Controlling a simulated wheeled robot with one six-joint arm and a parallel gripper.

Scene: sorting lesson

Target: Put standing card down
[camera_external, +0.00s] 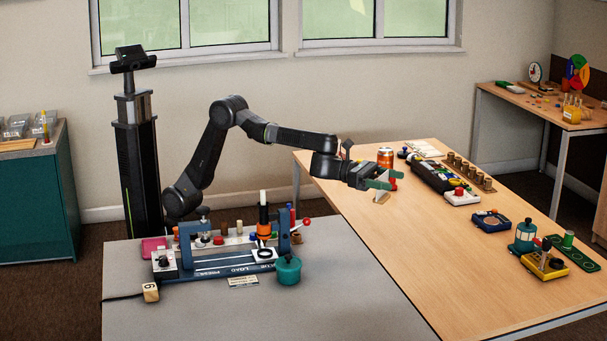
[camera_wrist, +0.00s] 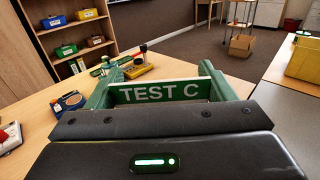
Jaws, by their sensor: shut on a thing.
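My gripper (camera_external: 384,180) reaches out over the wooden table and is shut on a card between its green fingers. The card is green with white "TEST C" lettering in the wrist view (camera_wrist: 160,92), where the fingers grip its two ends. The card is upright. I cannot tell whether its lower edge touches the wooden table (camera_external: 385,250).
An orange can (camera_external: 385,157) and a black case (camera_external: 430,176) stand beyond my gripper. A blue device (camera_external: 491,222), a teal lantern (camera_external: 525,235) and a yellow block (camera_external: 544,264) stand to the right. The table's near middle is clear. A grey bench with a blue press (camera_external: 215,268) stands left.

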